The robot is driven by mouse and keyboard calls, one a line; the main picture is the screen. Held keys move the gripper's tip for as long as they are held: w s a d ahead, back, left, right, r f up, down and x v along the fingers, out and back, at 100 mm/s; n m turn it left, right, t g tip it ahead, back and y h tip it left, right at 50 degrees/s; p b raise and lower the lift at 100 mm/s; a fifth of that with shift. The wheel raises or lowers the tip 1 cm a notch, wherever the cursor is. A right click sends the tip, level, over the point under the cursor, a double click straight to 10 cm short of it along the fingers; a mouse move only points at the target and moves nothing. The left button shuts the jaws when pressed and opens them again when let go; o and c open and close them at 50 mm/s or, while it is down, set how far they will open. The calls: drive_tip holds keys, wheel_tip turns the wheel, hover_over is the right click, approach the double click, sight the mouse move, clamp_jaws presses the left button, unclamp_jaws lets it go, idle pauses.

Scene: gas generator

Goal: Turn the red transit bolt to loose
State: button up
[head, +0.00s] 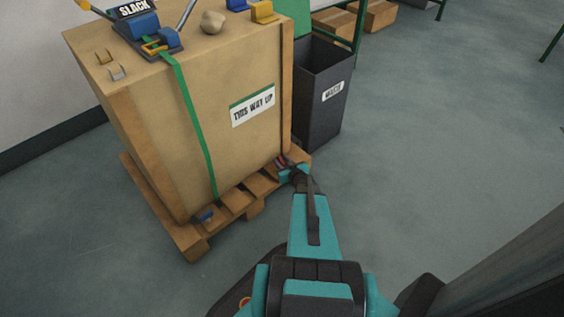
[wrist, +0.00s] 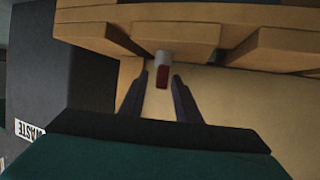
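The red transit bolt (wrist: 162,77) has a red body with a pale grey end. In the wrist view it lies between the tips of my gripper (wrist: 160,75), close to the pallet boards. The two dark fingers are apart, with a gap on each side of the bolt. In the head view a small patch of red (head: 281,162) shows at the crate's lower right corner, beside my gripper (head: 286,170). My wrist and gripper hide most of that spot.
The crate (head: 232,80) stands on a wooden pallet (head: 190,240), with a green strap (head: 192,110) down its front. A blue piece (head: 205,217) sits at the strap's foot. A dark waste bin (head: 322,105) stands close right of the crate. Open floor lies further right.

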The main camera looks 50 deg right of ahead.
clamp_jaws()
